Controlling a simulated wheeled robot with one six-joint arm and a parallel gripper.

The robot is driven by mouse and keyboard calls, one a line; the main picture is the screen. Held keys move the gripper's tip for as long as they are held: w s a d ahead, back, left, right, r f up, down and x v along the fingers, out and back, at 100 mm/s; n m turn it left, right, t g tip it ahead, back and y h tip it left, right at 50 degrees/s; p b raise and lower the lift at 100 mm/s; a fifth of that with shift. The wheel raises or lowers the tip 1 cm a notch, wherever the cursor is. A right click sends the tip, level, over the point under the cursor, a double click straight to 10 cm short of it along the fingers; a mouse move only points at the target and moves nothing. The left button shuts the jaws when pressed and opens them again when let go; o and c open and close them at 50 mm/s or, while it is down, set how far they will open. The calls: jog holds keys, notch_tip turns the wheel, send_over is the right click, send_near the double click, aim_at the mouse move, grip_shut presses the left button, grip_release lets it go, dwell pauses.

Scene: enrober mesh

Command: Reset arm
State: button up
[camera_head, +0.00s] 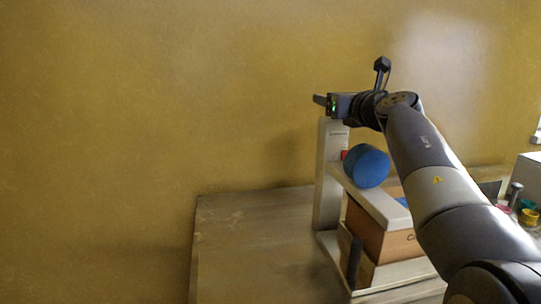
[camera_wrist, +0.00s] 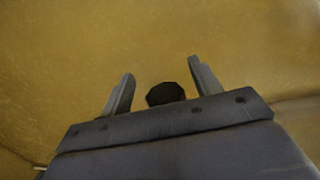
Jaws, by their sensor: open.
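My gripper (camera_head: 319,100) is raised above a white machine (camera_head: 330,190) on the table and points left toward the yellow wall. In the wrist view, the two fingers of my gripper (camera_wrist: 158,90) stand apart. Nothing is held between them; a dark round shape (camera_wrist: 165,94) shows between their bases, and I cannot tell what it is. My arm reaches in from the lower right and hides part of the machine and table.
The machine carries a blue round part (camera_head: 366,166) and an orange-brown box-like part (camera_head: 378,238). Small coloured cups (camera_head: 528,216) stand at the far right. The wooden table (camera_head: 255,245) is bare on the left. The yellow wall (camera_head: 150,90) is behind.

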notch_tip(320, 180, down, 2)
jog(key=shift+f+b, duration=0.2)
jog(key=shift+b, duration=0.3)
jog(key=shift+r, duration=0.15)
notch_tip(320, 180, up, 11)
jog(key=p, duration=0.7)
jog(key=shift+f, duration=0.2)
notch_tip(320, 180, down, 11)
jog(key=b, duration=0.7)
jog(key=shift+r+p, duration=0.35)
jog(key=shift+p, duration=0.25)
jog(key=m+h+p, duration=0.2)
jog(key=h+p, duration=0.1)
jog(key=p, duration=0.1)
jog(key=shift+r+t, duration=0.1)
jog(key=shift+t, duration=0.3)
jog(key=shift+w+m+h+p, duration=0.1)
jog(key=shift+m+h+p, duration=0.2)
jog(key=shift+h+p, duration=0.25)
jog(key=m+h+p, duration=0.2)
jog(key=h+p, duration=0.1)
jog(key=p, duration=0.4)
jog(key=m+h+p, duration=0.2)
jog(key=h+p, duration=0.1)
jog(key=p, duration=0.4)
jog(key=shift+g+p, duration=0.3)
jog(key=shift+p, duration=0.05)
